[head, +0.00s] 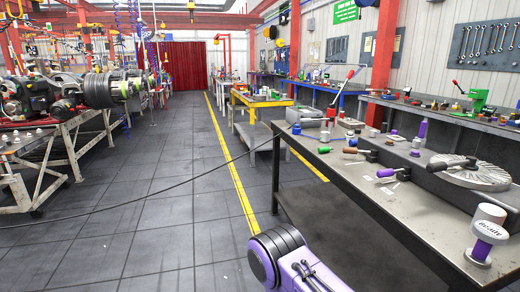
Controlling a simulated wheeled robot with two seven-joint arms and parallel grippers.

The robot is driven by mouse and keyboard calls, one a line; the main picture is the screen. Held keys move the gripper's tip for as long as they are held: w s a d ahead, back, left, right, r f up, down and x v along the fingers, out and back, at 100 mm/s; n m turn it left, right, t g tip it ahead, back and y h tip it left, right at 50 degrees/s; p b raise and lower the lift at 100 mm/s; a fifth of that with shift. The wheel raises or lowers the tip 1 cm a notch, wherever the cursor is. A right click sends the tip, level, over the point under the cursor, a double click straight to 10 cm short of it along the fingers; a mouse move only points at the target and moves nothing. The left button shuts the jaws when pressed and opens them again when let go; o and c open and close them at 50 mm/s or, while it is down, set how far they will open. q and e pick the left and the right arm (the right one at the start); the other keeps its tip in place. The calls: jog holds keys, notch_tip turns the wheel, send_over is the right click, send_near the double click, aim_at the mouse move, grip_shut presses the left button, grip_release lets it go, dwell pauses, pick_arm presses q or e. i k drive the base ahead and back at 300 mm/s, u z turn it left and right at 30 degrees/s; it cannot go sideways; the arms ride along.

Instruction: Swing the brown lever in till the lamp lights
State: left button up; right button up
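A small brown handle (351,150), which looks like the brown lever, points left from a dark fitting on the near grey bench (375,206). It is small in the head view, so its exact angle is hard to tell. A similar lever with a purple handle (386,172) is nearer on the same bench. I cannot make out a lamp or whether one is lit. Neither of my grippers is in view; only a purple and black part of my arm shows at the bottom, in front of the bench.
A ribbed grey disc (470,176) lies on the bench at the right. A white and purple spool-shaped thing (487,232) with lettering is at its near right. A thin black cable crosses the view. The tiled floor (130,225) at left is clear.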

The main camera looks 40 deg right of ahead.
aim_at(373, 153)
jog(key=z, duration=0.2)
jog(key=i, duration=1.8)
jog(key=z, duration=1.3)
jog(key=i, duration=1.05)
jog(key=z, duration=1.05)
